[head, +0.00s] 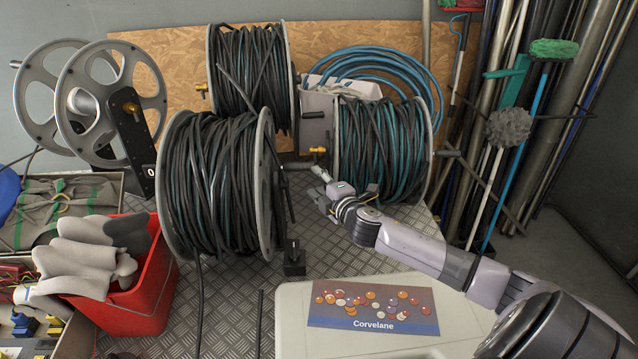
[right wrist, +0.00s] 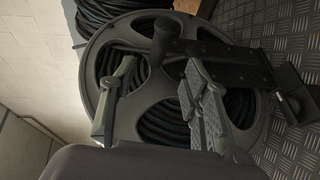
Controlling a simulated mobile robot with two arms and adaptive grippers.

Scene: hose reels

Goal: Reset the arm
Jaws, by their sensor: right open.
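My right arm (head: 420,250) reaches in from the lower right of the head view. Its gripper (head: 318,184) is open, near the crank side of the large front hose reel (head: 215,185). In the right wrist view the two fingers of the gripper (right wrist: 160,72) are spread apart with nothing held between them. Beyond them are a grey reel flange (right wrist: 98,50) with cut-outs, dark hose behind it, and a black crank bar (right wrist: 225,62) with a knob. I cannot tell whether a finger touches the crank. My left gripper is not in view.
A reel with blue-green hose (head: 385,150) stands right of my gripper, and another reel (head: 250,80) behind. An empty reel (head: 110,100) stands at left. A red bin (head: 150,290) holds grey rolls. A Corvelane card (head: 372,308) lies on a pale lid (head: 290,330) below my arm.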

